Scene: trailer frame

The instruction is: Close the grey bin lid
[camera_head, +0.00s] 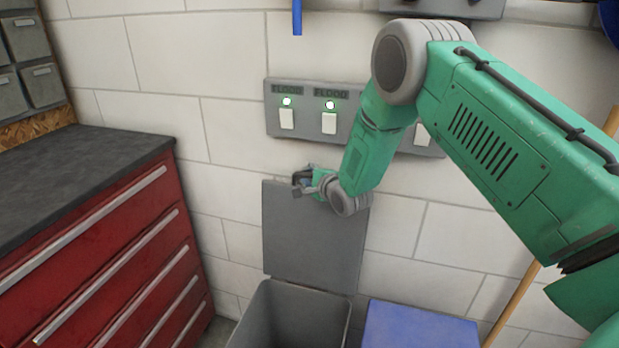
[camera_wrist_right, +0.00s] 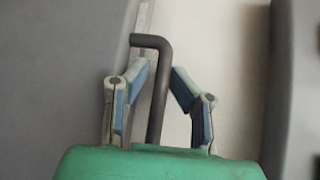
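The grey bin lid (camera_head: 312,238) stands open and upright against the wall, behind the open grey bin (camera_head: 290,318) in the head view. My right gripper (camera_head: 303,181) is at the top edge of the lid, near its left part. Whether it touches the lid is unclear. In the right wrist view my right gripper (camera_wrist_right: 159,70) has its blue-padded fingers apart. A dark bent rod (camera_wrist_right: 155,100) shows between them; what it belongs to is unclear. A grey surface (camera_wrist_right: 60,80), probably the lid, fills the left side. My left gripper is not in view.
A switch panel (camera_head: 356,140) with green lights is on the white wall just above the lid. A red drawer cabinet (camera_head: 110,255) stands left of the bin. A blue box (camera_head: 420,328) and a wooden pole (camera_head: 512,305) are to its right.

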